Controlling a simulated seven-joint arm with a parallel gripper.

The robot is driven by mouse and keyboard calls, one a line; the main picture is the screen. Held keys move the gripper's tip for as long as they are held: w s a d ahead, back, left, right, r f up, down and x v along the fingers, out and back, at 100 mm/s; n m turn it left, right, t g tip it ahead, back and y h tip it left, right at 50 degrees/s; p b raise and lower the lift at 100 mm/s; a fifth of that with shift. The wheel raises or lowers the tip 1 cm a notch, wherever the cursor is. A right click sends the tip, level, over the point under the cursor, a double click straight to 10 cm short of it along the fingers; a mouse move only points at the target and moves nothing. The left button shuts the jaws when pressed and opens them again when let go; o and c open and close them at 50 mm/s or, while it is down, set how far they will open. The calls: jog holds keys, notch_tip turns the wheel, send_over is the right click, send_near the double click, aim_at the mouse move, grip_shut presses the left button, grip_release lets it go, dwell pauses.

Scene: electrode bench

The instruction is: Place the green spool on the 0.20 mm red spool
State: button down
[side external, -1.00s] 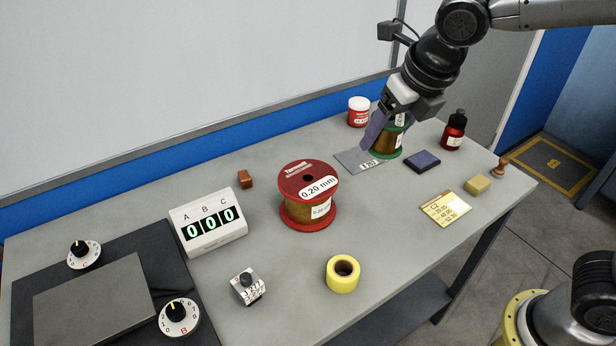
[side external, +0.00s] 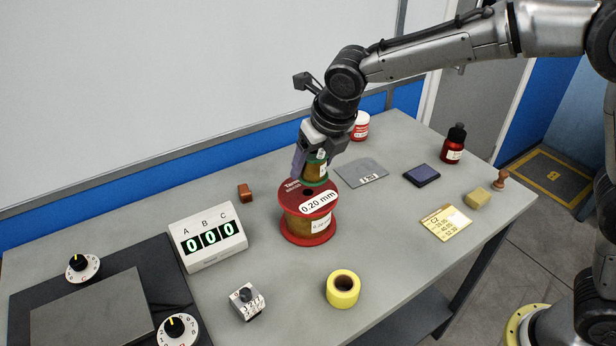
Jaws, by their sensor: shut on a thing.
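The red spool (side external: 296,233) marked 0.20 mm stands upright on the bench, wound with copper-coloured wire. My gripper (side external: 313,168) is shut on the green spool (side external: 317,173), which is smaller and also wound with copper-coloured wire. The green spool is over the back part of the red spool's top flange in the picture. I cannot tell whether its lower flange touches the red spool or hangs just above it. My fingers hide much of the green spool's left side.
A red-and-white jar (side external: 361,127), a dark bottle (side external: 454,146), a dark pad (side external: 421,176) and a brass plate (side external: 445,222) stand or lie rightward. A digit display (side external: 209,233) and yellow tape roll (side external: 343,290) are near the red spool.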

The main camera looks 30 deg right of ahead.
aim_at(317, 157)
jog(key=shift+w+a+f, duration=0.1)
jog(key=shift+w+f, duration=0.2)
jog(key=shift+w, duration=0.05)
jog(key=shift+w+a+f, duration=0.1)
jog(key=shift+w+f, duration=0.05)
jog(key=shift+f, duration=0.75)
jog(key=shift+w+f, duration=0.1)
jog(key=shift+f, duration=0.8)
jog(key=shift+f, duration=0.2)
grip_release()
jog(key=shift+f, duration=0.1)
jog(key=v, duration=1.1)
jog(key=shift+s+r, duration=0.15)
jog(key=shift+r, duration=0.2)
jog(key=shift+s+r, duration=0.15)
jog(key=shift+r, duration=0.15)
